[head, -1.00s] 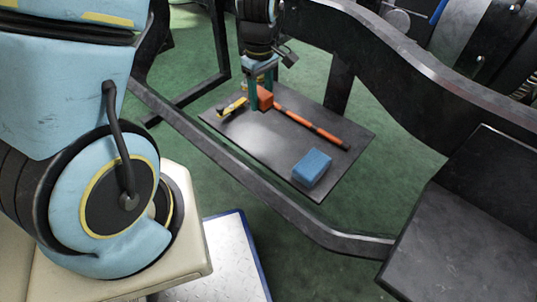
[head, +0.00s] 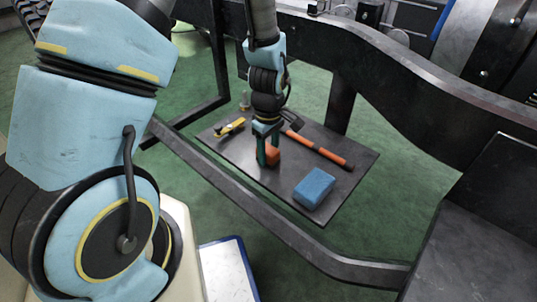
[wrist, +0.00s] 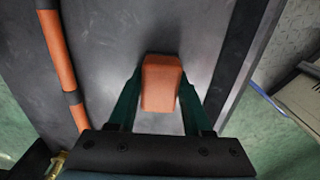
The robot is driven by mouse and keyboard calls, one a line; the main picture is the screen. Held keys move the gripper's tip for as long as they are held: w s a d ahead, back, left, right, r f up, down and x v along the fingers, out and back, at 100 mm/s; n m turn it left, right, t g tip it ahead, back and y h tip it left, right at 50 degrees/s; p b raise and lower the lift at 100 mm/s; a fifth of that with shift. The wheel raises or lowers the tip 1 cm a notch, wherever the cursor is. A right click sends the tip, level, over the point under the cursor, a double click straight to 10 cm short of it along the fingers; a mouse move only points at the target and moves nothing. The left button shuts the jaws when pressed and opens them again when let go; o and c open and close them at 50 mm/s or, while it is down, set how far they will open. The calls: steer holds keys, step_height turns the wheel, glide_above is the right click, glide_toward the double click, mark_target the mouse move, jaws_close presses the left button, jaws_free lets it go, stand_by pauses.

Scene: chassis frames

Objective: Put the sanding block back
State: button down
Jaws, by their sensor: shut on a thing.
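A small orange block (head: 271,154), which looks like the sanding block, is between the fingers of my gripper (head: 268,150) over the near left part of a dark flat tray (head: 236,155). In the wrist view, my gripper (wrist: 160,105) has a dark green finger on each side of the orange block (wrist: 161,82), shut on it. I cannot tell whether the block touches the tray or hangs just above it. A larger blue block (head: 314,188) lies at the tray's near right corner, apart from my gripper.
An orange and black handle (head: 320,150) lies across the tray behind the gripper. A yellow and black tool (head: 230,126) lies at the far left. A dark metal frame rail (head: 265,215) runs in front of the tray, and another frame beam (head: 400,92) arches behind it.

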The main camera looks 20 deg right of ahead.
mark_target(268, 149)
steer(key=shift+c, duration=1.6)
jaws_free()
steer(key=shift+f, duration=0.1)
step_height(268, 149, up, 12)
steer(key=p, duration=0.3)
steer(key=shift+p, duration=0.35)
steer(key=a+r+m, duration=0.3)
steer(key=a+r, duration=0.2)
steer(key=a, duration=0.7)
steer(key=w+a+r+m+t, duration=0.1)
steer(key=a+r+m, duration=0.3)
steer(key=a, duration=0.9)
steer(key=shift+w+a+r+t, duration=0.2)
steer(key=shift+r+t, duration=0.1)
steer(key=shift+r, duration=0.45)
